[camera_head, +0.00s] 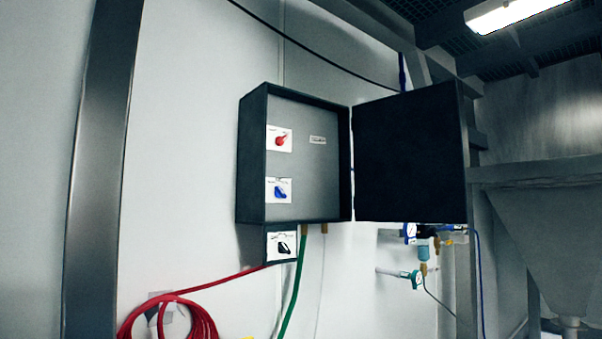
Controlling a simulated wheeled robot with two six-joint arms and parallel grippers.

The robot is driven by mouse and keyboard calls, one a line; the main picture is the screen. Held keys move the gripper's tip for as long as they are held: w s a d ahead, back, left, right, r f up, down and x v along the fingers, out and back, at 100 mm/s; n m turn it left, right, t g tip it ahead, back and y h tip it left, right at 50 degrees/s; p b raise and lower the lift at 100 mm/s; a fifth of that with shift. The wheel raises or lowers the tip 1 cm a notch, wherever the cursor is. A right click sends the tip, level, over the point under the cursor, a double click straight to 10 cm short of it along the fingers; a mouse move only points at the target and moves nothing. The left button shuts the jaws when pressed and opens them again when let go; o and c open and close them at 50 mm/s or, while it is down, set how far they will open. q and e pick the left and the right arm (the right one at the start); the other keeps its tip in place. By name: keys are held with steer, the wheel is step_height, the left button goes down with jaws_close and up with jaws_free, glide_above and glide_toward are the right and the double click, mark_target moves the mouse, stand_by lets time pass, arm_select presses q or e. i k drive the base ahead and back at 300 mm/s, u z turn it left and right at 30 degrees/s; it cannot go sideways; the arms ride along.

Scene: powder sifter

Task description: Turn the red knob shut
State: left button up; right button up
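The red knob (281,139) sits on a white label plate in the upper left part of an open dark wall box (318,205). Its pointer end appears tilted up to the right. A blue knob (281,191) sits on a similar plate below it. A black knob (284,248) is on a small panel under the box. Neither of my grippers shows in the head view, so their distance from the red knob cannot be seen.
The box door (409,155) stands open to the right. A red hose (205,326) is coiled at the lower left, and a green hose (294,285) hangs below the box. Valves and pipes (422,252) are lower right, near a metal hopper (550,220). A steel post (98,170) stands left.

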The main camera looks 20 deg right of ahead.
mark_target(280, 140)
steer(key=z, duration=0.65)
steer(key=i, duration=0.5)
steer(key=u, duration=0.55)
